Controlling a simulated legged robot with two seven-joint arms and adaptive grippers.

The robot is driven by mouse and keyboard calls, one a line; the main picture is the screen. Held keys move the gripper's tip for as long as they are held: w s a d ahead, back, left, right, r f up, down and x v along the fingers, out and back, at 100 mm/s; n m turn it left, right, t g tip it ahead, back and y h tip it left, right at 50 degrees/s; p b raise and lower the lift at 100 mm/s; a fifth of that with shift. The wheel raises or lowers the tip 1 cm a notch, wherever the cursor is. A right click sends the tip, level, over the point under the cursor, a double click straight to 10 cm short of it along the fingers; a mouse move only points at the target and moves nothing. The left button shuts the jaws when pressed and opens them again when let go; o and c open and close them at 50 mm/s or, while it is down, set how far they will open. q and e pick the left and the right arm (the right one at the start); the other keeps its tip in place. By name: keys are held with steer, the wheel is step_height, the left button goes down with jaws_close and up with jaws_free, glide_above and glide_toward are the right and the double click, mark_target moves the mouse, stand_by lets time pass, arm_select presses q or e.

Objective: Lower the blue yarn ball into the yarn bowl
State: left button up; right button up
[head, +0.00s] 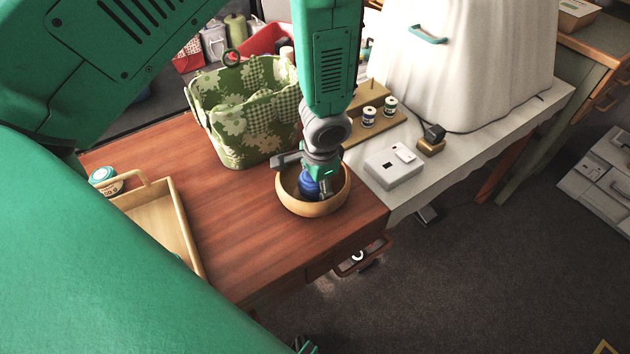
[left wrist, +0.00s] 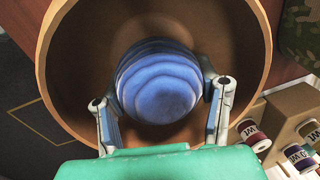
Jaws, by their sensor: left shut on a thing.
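The blue yarn ball (head: 308,184) is inside the outline of the round wooden yarn bowl (head: 313,209) in the head view. My left gripper (head: 318,180) reaches down into the bowl from above. In the left wrist view the gripper's two fingers (left wrist: 163,108) are shut on the blue yarn ball (left wrist: 158,82), one on each side. The bowl's rim (left wrist: 50,60) surrounds the ball there. I cannot tell whether the ball touches the bowl's bottom.
A green floral basket (head: 238,140) stands behind the bowl. A wooden tray (head: 178,225) lies at left on the brown table (head: 250,265). A spool rack (head: 385,130) and a white box (head: 393,168) are at right. The table's front edge is close to the bowl.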

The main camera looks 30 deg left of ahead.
arm_select(q)
steer(key=shift+f+b, duration=0.35)
steer(key=shift+f, duration=0.2)
steer(key=o, duration=1.2)
steer(key=shift+o, duration=0.2)
steer(key=shift+r, duration=0.15)
steer(key=r, duration=0.3)
steer(key=d+r, duration=0.1)
steer(key=r, duration=0.7)
steer(key=shift+s+d+r, duration=0.2)
steer(key=shift+s+d, duration=0.1)
steer(key=shift+s, duration=0.05)
steer(key=shift+r, duration=0.1)
